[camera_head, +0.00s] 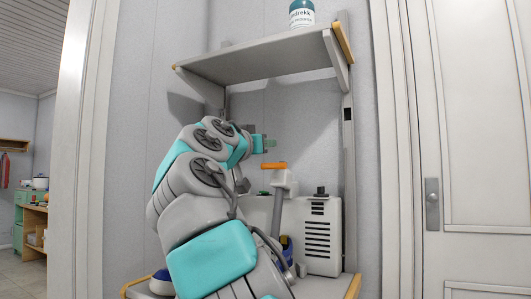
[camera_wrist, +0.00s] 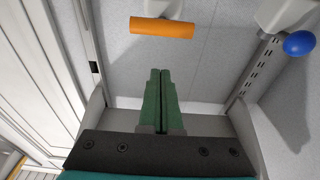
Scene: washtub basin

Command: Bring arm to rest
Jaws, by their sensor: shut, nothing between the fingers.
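My gripper (camera_head: 270,144) is at the end of my grey and teal arm, in front of the shelf unit's back wall in the head view. In the wrist view its two green fingers (camera_wrist: 162,100) are pressed together with nothing between them. An orange-handled lever (camera_head: 273,166) on a grey post stands just below and right of the gripper in the head view. The orange handle also shows in the wrist view (camera_wrist: 162,28), apart from the fingertips. My arm hides part of the lower shelf.
An upper shelf (camera_head: 262,58) with a teal and white jar (camera_head: 301,14) hangs above my arm. A white vented box (camera_head: 322,236) stands at the right of the lower shelf. A blue ball (camera_wrist: 299,43) shows in the wrist view. A closed door (camera_head: 480,130) is at the right.

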